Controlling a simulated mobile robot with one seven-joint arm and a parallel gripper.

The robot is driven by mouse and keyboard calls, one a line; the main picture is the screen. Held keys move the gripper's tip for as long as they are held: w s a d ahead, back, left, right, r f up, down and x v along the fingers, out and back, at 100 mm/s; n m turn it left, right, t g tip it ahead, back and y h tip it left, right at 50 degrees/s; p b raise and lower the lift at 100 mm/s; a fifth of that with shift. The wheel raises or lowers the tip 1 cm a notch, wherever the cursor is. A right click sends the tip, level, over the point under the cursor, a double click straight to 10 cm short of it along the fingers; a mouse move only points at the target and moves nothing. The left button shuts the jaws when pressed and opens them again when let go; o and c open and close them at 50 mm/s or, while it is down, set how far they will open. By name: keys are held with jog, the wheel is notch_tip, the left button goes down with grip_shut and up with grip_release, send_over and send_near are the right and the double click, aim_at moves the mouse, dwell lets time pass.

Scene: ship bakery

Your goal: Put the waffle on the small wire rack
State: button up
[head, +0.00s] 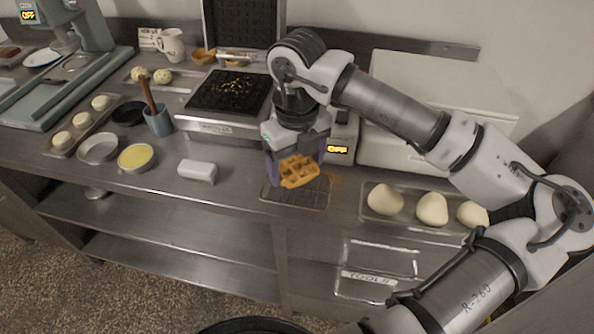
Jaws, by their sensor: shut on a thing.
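The golden-brown waffle (299,172) is in my gripper (293,165), which is shut on it. The waffle is tilted and hangs over the small wire rack (310,199). The rack lies flat near the counter's front edge, and the waffle covers part of its back. The waffle looks a little above the rack, but I cannot tell the exact gap. The gripper hides the far side of the waffle.
A waffle iron (229,93) stands open behind, left of my gripper. A white block (197,171) lies left of the rack. A tray of dough balls (431,210) sits to the right. A blue cup (158,121) with a wooden handle and round pans (136,157) stand further left.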

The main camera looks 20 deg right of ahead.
aim_at(297, 167)
jog(key=shift+f, duration=1.75)
jog(key=shift+f, duration=0.25)
jog(key=o, duration=1)
jog(key=shift+r, duration=0.1)
jog(key=shift+r+p, duration=0.3)
jog(key=shift+p, duration=0.05)
notch_tip(297, 167, up, 12)
jog(key=shift+f+b, duration=0.15)
jog(key=shift+b, duration=0.85)
